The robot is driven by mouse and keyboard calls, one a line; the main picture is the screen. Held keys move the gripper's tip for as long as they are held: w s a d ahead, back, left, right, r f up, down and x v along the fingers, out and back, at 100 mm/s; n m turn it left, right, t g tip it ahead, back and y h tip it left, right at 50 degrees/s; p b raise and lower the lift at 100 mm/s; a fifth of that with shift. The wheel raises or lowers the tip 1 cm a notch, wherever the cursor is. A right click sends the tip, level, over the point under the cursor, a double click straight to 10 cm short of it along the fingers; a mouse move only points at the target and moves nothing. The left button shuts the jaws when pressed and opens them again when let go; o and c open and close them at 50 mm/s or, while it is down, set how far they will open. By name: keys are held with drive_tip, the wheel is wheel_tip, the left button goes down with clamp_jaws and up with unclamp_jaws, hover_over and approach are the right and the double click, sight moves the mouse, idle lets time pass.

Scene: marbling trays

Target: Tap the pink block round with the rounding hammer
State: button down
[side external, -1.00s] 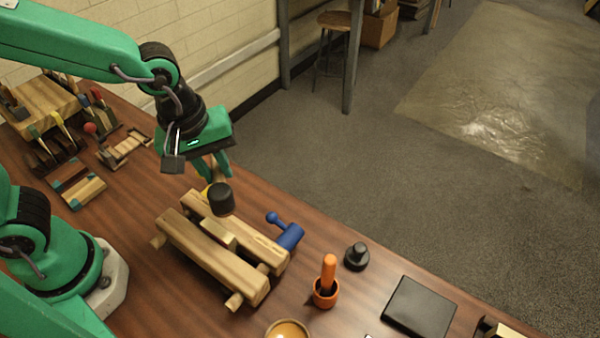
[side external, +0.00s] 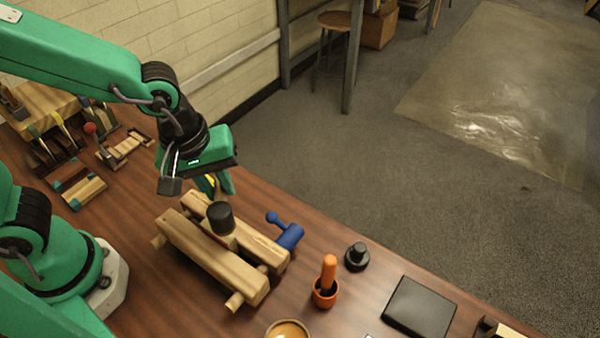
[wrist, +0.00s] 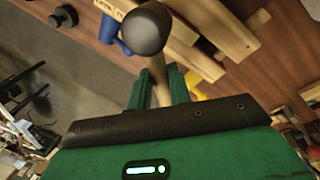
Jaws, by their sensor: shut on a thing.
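My gripper (side external: 214,185) is shut on the handle of the rounding hammer, whose dark round head (side external: 220,218) is over the wooden vise (side external: 190,243). In the wrist view the hammer head (wrist: 147,30) points away from my gripper (wrist: 158,92). A small block (side external: 228,241) sits in the gap between the vise's two beams, just below the head and partly hidden by it. Its colour looks pale, and I cannot make out pink. I cannot tell whether the head touches it.
A blue vise handle (side external: 290,236) sticks out on the vise's right. An orange-handled tool in a cup (side external: 326,292), a black knob-topped piece (side external: 357,257) and a black flat case (side external: 419,307) stand to the right. Tool racks (side external: 45,115) fill the left back.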

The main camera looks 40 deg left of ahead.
sight(215, 188)
drive_tip(key=shift+x, duration=0.9)
drive_tip(key=shift+s+f, duration=0.1)
drive_tip(key=shift+f, duration=0.25)
idle(0.8)
drive_tip(key=shift+r, duration=0.35)
drive_tip(key=shift+f, duration=0.65)
idle(0.5)
drive_tip(key=shift+r, duration=0.25)
drive_tip(key=shift+r, duration=0.35)
drive_tip(key=shift+r, duration=0.15)
drive_tip(key=shift+w+v, duration=0.15)
drive_tip(key=shift+v, duration=0.75)
drive_tip(key=shift+w+v, duration=0.15)
drive_tip(key=shift+v, duration=0.8)
